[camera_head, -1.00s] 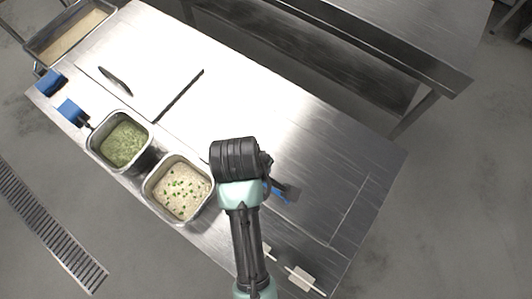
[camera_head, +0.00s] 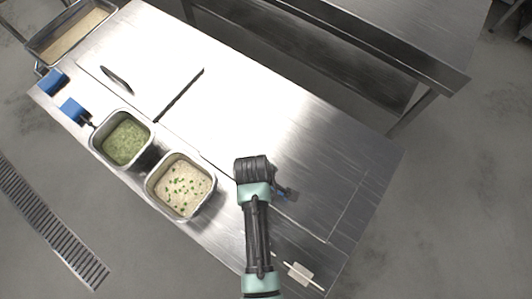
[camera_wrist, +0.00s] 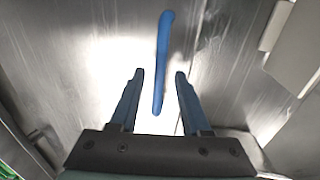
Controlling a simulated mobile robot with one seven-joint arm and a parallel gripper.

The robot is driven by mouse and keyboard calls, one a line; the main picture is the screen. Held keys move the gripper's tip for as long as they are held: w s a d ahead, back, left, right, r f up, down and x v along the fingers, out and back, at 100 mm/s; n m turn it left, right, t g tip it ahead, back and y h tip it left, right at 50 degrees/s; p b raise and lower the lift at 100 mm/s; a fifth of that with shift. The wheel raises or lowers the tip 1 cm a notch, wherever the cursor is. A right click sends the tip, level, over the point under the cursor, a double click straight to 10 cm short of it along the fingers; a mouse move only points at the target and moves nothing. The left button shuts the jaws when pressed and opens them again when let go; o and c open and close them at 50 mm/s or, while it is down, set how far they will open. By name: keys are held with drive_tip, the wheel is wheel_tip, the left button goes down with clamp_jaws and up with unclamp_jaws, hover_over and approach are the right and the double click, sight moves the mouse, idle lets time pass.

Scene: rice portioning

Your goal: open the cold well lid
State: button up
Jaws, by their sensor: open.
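A flat steel panel (camera_head: 310,150), edged by thin seams, lies level in the counter; it appears to be the cold well lid. A long blue handle (camera_wrist: 163,62) stands out over bright steel in the wrist view. In the head view my arm mostly hides it. My gripper (camera_wrist: 158,75) is open, with one finger on each side of the handle's near end. The fingers look clear of it, and nothing is held. In the head view my gripper (camera_head: 284,192) is low over the panel's front part, and its fingertips are hard to make out.
A pan of green food (camera_head: 97,152) and a pan of rice with green bits (camera_head: 150,190) stand left of my arm. A second panel with a dark handle (camera_head: 117,78) is at upper left. A pale block (camera_head: 300,272) lies near front right.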

clamp_jaws()
idle(1.4)
